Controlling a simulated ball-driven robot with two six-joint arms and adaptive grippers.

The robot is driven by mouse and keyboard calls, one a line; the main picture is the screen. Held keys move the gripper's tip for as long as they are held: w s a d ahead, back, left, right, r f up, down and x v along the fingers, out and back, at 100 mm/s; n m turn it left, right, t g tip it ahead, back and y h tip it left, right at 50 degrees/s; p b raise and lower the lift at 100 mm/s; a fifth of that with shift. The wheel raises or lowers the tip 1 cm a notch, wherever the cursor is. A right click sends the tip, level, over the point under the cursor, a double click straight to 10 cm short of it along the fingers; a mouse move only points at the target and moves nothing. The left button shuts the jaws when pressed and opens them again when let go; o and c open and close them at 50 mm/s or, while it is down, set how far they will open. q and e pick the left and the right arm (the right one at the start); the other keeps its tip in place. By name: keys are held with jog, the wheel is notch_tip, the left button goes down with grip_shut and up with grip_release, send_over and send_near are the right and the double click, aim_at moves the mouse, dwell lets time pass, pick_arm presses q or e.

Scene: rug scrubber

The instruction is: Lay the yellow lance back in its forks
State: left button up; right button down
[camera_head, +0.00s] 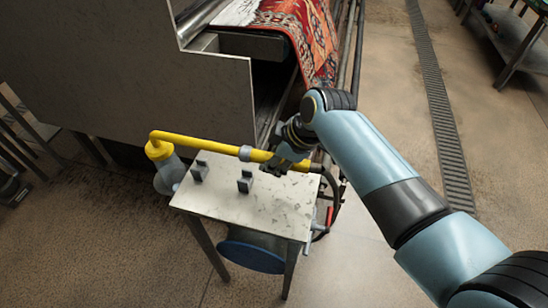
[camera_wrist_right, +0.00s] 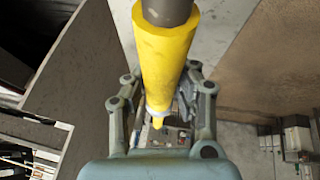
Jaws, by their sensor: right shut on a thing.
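The yellow lance (camera_head: 205,142) lies roughly level across the far side of the small metal table, with its bent yellow head (camera_head: 158,150) at the left. My right gripper (camera_head: 286,162) is shut on the thick grip near its right end, and the lance fills the right wrist view (camera_wrist_right: 165,60) between the fingers (camera_wrist_right: 160,112). Two dark forks, the left one (camera_head: 199,172) and the right one (camera_head: 245,182), stand on the tabletop. Both are empty, and the lance appears beyond or above them. The exact height of the lance is unclear. My left gripper is not seen.
The small table (camera_head: 270,207) has a bare, worn top. A pale clear vessel (camera_head: 168,174) is below the lance head. A dark hose (camera_head: 333,190) runs down at the right. A large metal machine (camera_head: 130,60) with a red patterned rug (camera_head: 300,35) stands behind.

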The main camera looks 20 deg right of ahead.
aim_at(294, 169)
jog(key=shift+f+b, duration=3.8)
jog(key=shift+f, duration=0.8)
jog(key=c, duration=1)
grip_release()
jog(key=shift+f, duration=0.1)
jog(key=shift+s, duration=0.1)
jog(key=v, duration=1.2)
